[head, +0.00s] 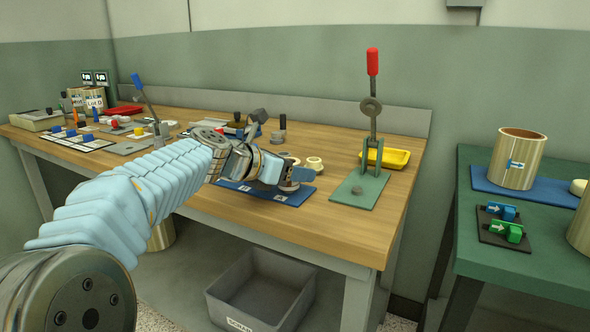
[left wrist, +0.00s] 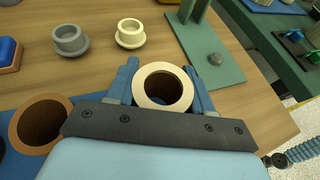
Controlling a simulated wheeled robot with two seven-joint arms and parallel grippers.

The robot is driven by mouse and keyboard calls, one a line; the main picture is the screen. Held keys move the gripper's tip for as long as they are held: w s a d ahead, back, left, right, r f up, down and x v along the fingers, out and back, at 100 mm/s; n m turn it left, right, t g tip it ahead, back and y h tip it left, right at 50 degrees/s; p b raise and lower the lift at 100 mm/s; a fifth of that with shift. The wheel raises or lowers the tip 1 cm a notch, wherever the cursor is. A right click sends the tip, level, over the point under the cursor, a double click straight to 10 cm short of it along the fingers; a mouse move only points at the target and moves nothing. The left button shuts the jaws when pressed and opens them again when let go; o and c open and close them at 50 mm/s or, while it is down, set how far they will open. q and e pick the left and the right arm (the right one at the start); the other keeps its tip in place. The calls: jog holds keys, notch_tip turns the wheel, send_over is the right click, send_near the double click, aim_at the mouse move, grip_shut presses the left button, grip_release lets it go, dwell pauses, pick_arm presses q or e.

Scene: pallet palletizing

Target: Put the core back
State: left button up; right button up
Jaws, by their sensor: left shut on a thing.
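My left gripper (left wrist: 163,90) is shut on a short hollow core (left wrist: 142,98) with a pale cream rim and dark bore, its blue fingers on both sides of it. In the head view my left gripper (head: 287,178) is over the right part of a blue mat (head: 263,191) on the wooden bench; the arm and gripper hide most of the held core there. A brown hollow core (left wrist: 40,124) stands on the blue mat at the left in the left wrist view. I cannot tell whether the held core touches the mat. My right gripper is out of view.
A cream flanged ring (left wrist: 130,34) and a grey flanged ring (left wrist: 70,39) stand behind the gripper. A grey bin (head: 262,290) sits below.

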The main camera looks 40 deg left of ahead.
pick_arm(q)
jog(key=shift+f, duration=0.35)
jog(key=o, duration=1.1)
jog(key=shift+r, duration=0.1)
jog(key=shift+r, duration=0.4)
jog(key=v, duration=1.2)
jog(key=shift+r, duration=0.2)
